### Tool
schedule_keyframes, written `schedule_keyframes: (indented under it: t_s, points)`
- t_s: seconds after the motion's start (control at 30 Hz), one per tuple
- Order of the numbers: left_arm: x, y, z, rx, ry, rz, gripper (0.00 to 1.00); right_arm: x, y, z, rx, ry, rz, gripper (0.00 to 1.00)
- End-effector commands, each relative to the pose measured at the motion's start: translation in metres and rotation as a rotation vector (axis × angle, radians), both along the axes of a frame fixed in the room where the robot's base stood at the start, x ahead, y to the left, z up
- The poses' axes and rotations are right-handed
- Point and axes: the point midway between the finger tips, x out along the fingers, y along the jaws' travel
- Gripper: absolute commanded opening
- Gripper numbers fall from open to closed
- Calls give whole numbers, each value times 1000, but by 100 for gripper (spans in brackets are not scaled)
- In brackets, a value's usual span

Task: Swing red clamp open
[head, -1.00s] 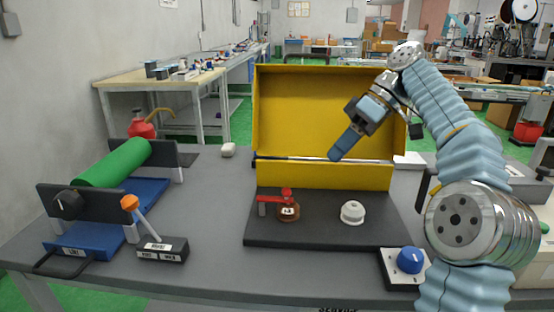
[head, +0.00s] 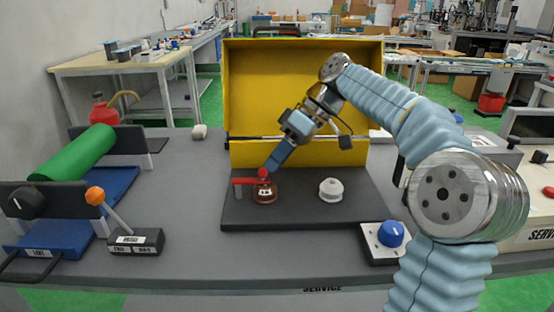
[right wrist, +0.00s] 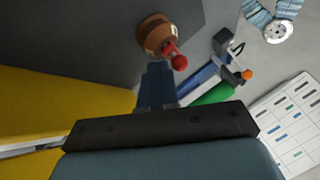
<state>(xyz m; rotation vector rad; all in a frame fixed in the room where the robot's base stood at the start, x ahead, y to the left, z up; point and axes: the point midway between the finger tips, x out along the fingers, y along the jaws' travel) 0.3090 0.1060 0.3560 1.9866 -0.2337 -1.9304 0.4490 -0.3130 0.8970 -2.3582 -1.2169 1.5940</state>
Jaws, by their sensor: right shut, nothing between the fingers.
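The red clamp (head: 246,181) is a flat red bar with a round red knob at its right end. It lies over a brown round piece (head: 265,194) with a white label, on the dark base plate (head: 300,215). In the right wrist view the clamp's red knob (right wrist: 179,62) shows beside the brown piece (right wrist: 151,36). My right gripper (head: 268,168) is shut and empty, pointing down and left, its tips close to the knob. In the right wrist view its fingers (right wrist: 157,72) end just short of the brown piece. Whether they touch the knob I cannot tell. My left gripper is not in view.
A yellow open guard (head: 300,90) stands behind the plate. A white round piece (head: 330,190) sits right of the clamp, and a blue knob (head: 391,234) at the front right. A green roller (head: 75,155) and an orange-tipped lever (head: 96,196) stand left. Grey table is clear between.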

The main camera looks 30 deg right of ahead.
Motion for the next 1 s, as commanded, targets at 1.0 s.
schedule_keyframes:
  t_s: [1.0]
  points:
    - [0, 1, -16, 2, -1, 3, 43, -9, 3, -2, 0, 1, -110, 0]
